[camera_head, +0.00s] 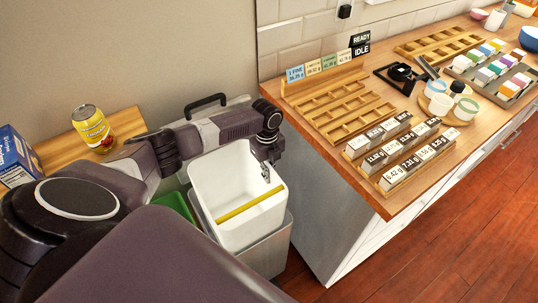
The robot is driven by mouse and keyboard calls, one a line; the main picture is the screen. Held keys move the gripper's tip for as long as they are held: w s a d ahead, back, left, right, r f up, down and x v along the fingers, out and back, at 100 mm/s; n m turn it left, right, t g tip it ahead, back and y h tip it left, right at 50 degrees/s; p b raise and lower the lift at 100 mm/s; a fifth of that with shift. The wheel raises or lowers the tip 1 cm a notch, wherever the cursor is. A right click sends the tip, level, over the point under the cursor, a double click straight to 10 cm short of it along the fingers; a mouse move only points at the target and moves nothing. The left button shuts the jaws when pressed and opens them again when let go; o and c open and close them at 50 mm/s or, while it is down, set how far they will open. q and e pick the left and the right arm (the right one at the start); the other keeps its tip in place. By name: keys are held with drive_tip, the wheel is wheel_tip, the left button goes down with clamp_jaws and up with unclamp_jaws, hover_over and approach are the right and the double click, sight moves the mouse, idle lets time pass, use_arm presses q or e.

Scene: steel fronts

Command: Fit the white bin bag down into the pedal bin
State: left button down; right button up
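The grey pedal bin (264,263) stands on the floor between the counter and my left arm. The white bin bag (214,180) appears as a square-mouthed white shape in the bin, its upper part standing above the grey rim. A yellow strip (251,202) runs slanting across the white. My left gripper (266,174) points down over the bag's mouth, near its right side. It is small and dark here, and I cannot tell whether its fingers are open or whether they touch the bag. The bag's lower part is hidden. My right gripper is not in view.
A raised panel with a black handle (205,102) is behind the bin. A green container (178,205) is left of it, partly hidden by my arm. A wooden counter (392,204) with trays and boxes is close on the right. A yellow can (92,128) stands on a left shelf.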

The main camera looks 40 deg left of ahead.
use_arm(q)
drive_tip(key=shift+a+f+b, duration=0.15)
drive_tip(key=shift+f+b, duration=1.15)
drive_tip(key=shift+f, duration=0.45)
drive_tip(key=c, duration=2.6)
unclamp_jaws()
drive_tip(key=shift+c, duration=0.2)
drive_tip(key=o, duration=0.6)
drive_tip(key=shift+c, duration=0.2)
drive_tip(key=shift+r, duration=0.1)
drive_tip(key=r, duration=0.8)
drive_tip(key=a+r, duration=0.1)
drive_tip(key=r, duration=0.2)
drive_tip(key=shift+w+r, duration=0.3)
drive_tip(key=shift+r, duration=0.1)
